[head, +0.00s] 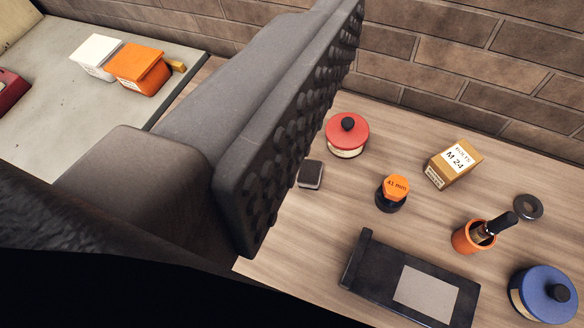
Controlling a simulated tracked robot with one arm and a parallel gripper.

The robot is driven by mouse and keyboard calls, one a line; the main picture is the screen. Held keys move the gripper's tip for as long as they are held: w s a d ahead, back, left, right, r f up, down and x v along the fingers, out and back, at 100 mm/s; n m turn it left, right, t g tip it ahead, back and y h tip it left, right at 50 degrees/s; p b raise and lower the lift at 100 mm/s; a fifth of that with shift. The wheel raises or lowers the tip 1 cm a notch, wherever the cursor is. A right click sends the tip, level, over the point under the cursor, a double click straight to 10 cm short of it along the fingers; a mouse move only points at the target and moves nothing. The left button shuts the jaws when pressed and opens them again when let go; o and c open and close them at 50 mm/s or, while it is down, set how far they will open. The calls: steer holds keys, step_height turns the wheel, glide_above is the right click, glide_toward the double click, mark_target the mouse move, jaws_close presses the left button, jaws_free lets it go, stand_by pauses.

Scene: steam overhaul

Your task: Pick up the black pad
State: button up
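A small black pad (311,174), a low block with a paler lower edge, lies on the wooden bench, left of the red round tin. My gripper (290,130) shows as one large dark finger with a studded inner face, close to the camera. This finger is just left of the pad in the picture and hides part of the bench. The studded face is bare, with nothing against it. The other finger is not in view.
The bench holds a red tin (347,136), an orange-topped 41 mm piece (393,192), an M 24 box (453,164), an orange cup (470,237), a dark ring (528,207), a black tray (368,262) and a blue tin (545,294). A brick wall (450,60) stands behind.

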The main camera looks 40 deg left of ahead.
steer(key=w+a+f+g+y, duration=0.1)
steer(key=w+a+f, duration=0.25)
steer(key=f, duration=0.35)
steer(key=w+a+f, duration=0.3)
steer(key=a+f, duration=0.1)
steer(key=f, duration=0.3)
steer(key=a+f+g, duration=0.1)
steer(key=a+f, duration=0.2)
steer(key=f, duration=0.7)
steer(key=a+f, duration=0.3)
steer(key=f, duration=0.6)
steer(key=n+b, duration=0.1)
steer(key=b, duration=0.1)
glide_toward(309, 173)
steer(key=x, duration=0.4)
steer(key=shift+a+f, duration=0.15)
steer(key=shift+a, duration=0.05)
steer(key=shift+b+x, duration=0.7)
steer(key=shift+x, duration=1.85)
steer(key=shift+d, duration=0.15)
steer(key=c, duration=1.1)
